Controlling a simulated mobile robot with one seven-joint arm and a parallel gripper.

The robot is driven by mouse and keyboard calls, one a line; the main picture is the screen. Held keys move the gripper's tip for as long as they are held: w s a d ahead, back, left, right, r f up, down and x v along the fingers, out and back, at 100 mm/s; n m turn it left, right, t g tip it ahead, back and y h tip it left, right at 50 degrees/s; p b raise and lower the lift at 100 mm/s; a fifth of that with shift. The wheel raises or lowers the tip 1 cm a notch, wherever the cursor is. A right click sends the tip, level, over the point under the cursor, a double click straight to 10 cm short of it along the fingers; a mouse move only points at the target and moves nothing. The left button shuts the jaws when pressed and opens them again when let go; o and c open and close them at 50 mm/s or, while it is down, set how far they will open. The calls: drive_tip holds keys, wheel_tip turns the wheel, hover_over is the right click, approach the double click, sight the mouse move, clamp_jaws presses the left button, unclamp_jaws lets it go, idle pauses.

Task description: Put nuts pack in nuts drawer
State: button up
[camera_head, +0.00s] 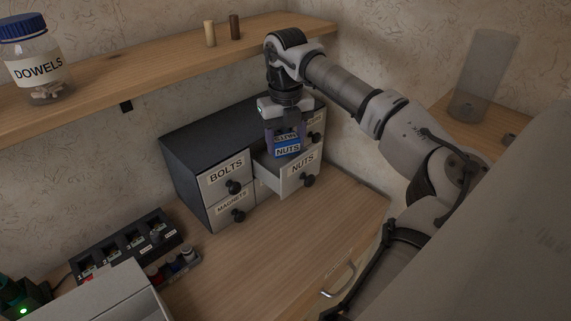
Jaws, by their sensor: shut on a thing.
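The nuts pack (287,146) is a small blue pack with a white NUTS label. My gripper (285,133) points down and is shut on it, holding it upright over the nuts drawer. The nuts drawer (301,171) has a white front marked NUTS with a dark knob, and is pulled out of the dark cabinet (195,152). The pack's lower edge is at or just above the drawer opening; I cannot tell whether it touches the drawer. The inside of the drawer is mostly hidden.
The BOLTS drawer (226,177) and MAGNETS drawer (232,208) are at the cabinet's left. A shelf (165,68) above holds a DOWELS jar (37,72) and two dowels. A battery charger (124,244) sits lower left. The bench (345,215) right of the drawers is clear.

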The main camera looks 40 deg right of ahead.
wheel_tip(320, 180, down, 6)
drive_tip(key=b, duration=0.3)
drive_tip(key=shift+f, duration=0.2)
drive_tip(key=shift+w+d, duration=0.1)
drive_tip(key=shift+w, duration=0.05)
drive_tip(key=shift+f, duration=0.25)
drive_tip(key=o, duration=0.8)
drive_tip(key=shift+r, duration=0.2)
wheel_tip(320, 180, up, 8)
drive_tip(key=shift+f+b, duration=0.2)
drive_tip(key=shift+b, duration=0.65)
